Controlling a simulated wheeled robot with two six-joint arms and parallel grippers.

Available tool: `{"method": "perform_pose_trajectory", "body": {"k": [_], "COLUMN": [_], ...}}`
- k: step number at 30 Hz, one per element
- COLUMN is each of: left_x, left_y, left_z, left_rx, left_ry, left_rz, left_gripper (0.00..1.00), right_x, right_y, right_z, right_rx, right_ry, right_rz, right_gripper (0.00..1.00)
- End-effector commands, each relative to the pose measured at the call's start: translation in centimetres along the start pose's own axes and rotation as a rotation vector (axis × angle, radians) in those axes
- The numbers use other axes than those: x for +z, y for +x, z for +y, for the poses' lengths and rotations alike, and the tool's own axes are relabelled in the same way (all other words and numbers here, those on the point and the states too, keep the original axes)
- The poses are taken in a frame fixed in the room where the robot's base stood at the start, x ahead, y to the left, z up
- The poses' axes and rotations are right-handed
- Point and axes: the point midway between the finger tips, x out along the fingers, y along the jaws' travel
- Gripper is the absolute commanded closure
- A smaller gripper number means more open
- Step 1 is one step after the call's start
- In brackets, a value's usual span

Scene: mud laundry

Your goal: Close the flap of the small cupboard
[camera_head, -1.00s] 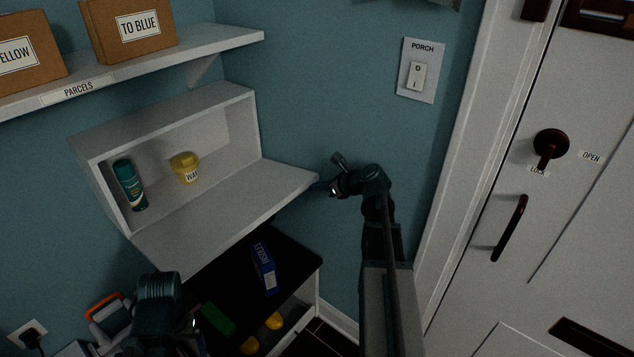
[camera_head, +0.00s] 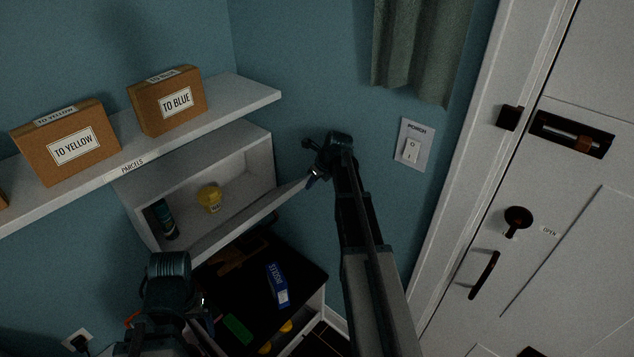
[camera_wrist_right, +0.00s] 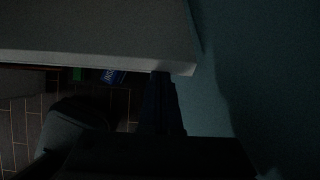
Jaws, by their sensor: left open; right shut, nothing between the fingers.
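The small white cupboard (camera_head: 262,158) is on the blue wall under the parcels shelf. Its flap (camera_head: 245,215) hangs partly open, tilted up in front of the lower part of the opening. My right gripper (camera_head: 313,178) is shut and empty at the flap's right outer corner, seeming to touch it from below. In the right wrist view the flap (camera_wrist_right: 95,35) is a pale panel across the top, with the dark fingers (camera_wrist_right: 162,95) at its corner; exact contact is too dark to tell. My left gripper (camera_head: 203,308) is open, low at the left, away from the flap.
A dark bottle (camera_head: 165,220) and a yellow wax tub (camera_head: 209,198) stand inside the cupboard. Above is the shelf (camera_head: 235,98) with cardboard boxes. Below is a black-topped bench (camera_head: 250,290) with a blue box (camera_head: 278,285). A white door (camera_head: 560,220) stands right.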

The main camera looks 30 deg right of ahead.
Motion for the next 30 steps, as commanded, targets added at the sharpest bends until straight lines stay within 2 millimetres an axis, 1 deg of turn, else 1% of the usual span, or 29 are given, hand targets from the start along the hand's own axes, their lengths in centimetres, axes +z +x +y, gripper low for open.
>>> {"method": "perform_pose_trajectory", "body": {"k": [1,6,12,15,21,25,30], "left_x": [0.1,0.3,0.4,0.5,0.6,0.6,0.6], "left_y": [-2.1,-5.0,-7.6,-8.5,-9.4,-9.7,-9.8], "left_z": [-0.2,-0.5,-0.7,-0.8,-0.9,-0.9,-0.9], "left_rx": [0.0,0.0,0.0,0.0,0.0,0.0,0.0], "left_ry": [0.0,0.001,0.002,0.002,0.002,0.002,0.001], "left_rz": [0.0,0.0,0.0,0.0,0.0,0.0,0.0], "left_gripper": [0.08,0.08,0.08,0.08,0.08,0.08,0.08], "right_x": [2.0,4.9,8.1,9.4,11.3,12.1,12.5], "right_y": [-1.1,-1.8,-2.2,-2.3,-2.2,-2.2,-2.1], "right_z": [-0.2,-0.3,-0.2,-0.2,-0.1,-0.1,0.0], "right_rx": [0.001,0.0,0.0,-0.001,-0.003,-0.003,-0.003], "right_ry": [-0.004,-0.004,-0.003,-0.002,0.0,0.0,0.0], "right_rz": [0.027,0.136,0.259,0.303,0.326,0.325,0.325], "right_gripper": [1.0,1.0,1.0,1.0,1.0,1.0,1.0]}}
